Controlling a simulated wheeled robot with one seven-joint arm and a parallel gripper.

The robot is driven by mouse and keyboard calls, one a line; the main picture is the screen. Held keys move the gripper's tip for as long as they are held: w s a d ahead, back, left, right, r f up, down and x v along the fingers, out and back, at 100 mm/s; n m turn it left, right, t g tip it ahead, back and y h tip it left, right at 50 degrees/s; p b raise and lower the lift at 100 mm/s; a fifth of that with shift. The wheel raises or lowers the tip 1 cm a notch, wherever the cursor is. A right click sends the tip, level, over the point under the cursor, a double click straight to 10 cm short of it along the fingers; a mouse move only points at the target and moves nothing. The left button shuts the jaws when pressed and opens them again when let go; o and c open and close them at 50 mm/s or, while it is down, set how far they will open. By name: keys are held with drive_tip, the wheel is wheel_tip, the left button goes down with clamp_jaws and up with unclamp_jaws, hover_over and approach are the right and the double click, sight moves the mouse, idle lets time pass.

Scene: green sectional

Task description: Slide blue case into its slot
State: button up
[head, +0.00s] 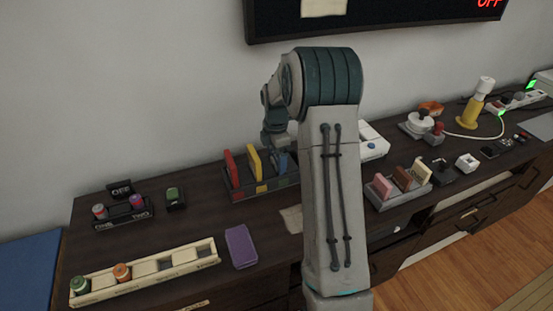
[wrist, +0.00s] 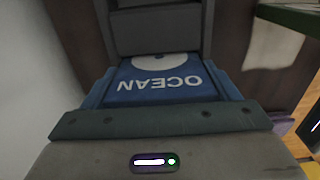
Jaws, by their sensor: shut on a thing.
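The blue case (head: 281,161) stands upright at the right end of the dark rack (head: 238,195), below my gripper (head: 277,143). In the wrist view the blue case (wrist: 158,84) fills the middle and bears the word OCEAN, upside down, with a pale round mark. My gripper is shut on this case. My own arm hides the right end of the rack in the head view, so I cannot tell how deep the case sits or whether it touches the slot floor.
A red case (head: 230,166) and a yellow case (head: 254,162) stand in the rack to the left. A purple case (head: 240,246) lies in front. A cream tray (head: 190,263) is front left. A grey rack (head: 382,202) with several cases is to the right.

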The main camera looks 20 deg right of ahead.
drive_tip(key=shift+r, duration=0.15)
wheel_tip(320, 180, up, 4)
drive_tip(key=shift+f, duration=0.1)
drive_tip(key=s+d+r, duration=0.7)
drive_tip(key=s+d, duration=0.1)
drive_tip(key=w+p, duration=0.8)
drive_tip(key=p, duration=0.8)
drive_tip(key=shift+a+r, duration=0.2)
drive_tip(key=shift+a, duration=0.2)
drive_tip(key=shift+f, duration=0.15)
drive_tip(key=shift+f+b, duration=2)
drive_tip(key=shift+f, duration=0.8)
